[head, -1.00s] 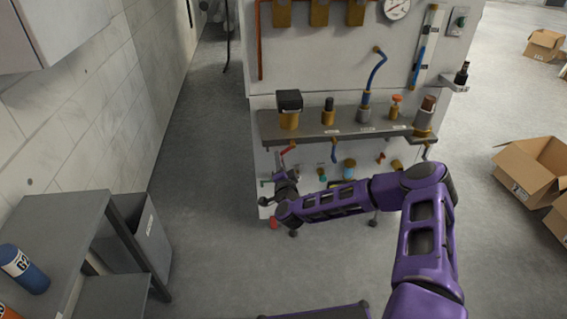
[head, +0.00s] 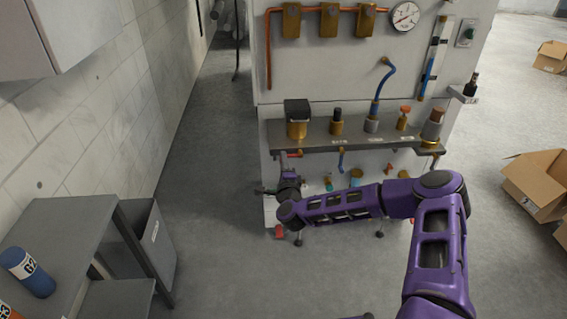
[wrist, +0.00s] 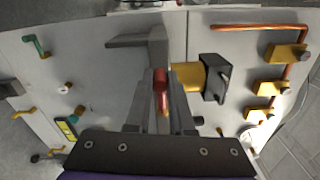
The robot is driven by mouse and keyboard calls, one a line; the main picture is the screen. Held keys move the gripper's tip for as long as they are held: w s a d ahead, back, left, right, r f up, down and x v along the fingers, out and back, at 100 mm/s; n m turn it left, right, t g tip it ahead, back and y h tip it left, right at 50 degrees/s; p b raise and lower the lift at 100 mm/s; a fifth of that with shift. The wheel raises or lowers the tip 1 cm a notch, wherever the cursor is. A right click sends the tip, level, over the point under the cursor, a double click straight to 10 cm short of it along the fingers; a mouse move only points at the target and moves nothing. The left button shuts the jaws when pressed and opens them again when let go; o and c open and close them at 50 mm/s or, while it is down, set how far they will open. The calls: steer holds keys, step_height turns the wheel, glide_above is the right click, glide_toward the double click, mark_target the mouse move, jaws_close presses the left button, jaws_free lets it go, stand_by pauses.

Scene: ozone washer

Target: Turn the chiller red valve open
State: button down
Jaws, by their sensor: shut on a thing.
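The red valve handle (head: 294,155) sits under the left end of the shelf on the front of the pale panel. In the wrist view the red handle (wrist: 161,92) lies between the two grey fingers of my gripper (wrist: 161,80), which is shut on it. In the head view my gripper (head: 289,172) is just below the shelf's left end, at the handle. Fingers and wrist partly hide the valve body there.
A grey shelf (head: 355,143) with several fittings juts out just above my gripper. Blue and red valves hang beneath it. A grey bin (head: 150,242) and bench stand at left, and cardboard boxes (head: 537,182) at right. The floor between bench and panel is clear.

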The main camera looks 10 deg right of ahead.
stand_by(0.4)
steer(key=c, duration=0.8)
jaws_free()
steer(key=s+p, duration=0.1)
steer(key=s, duration=1.6)
steer(key=shift+s, duration=0.2)
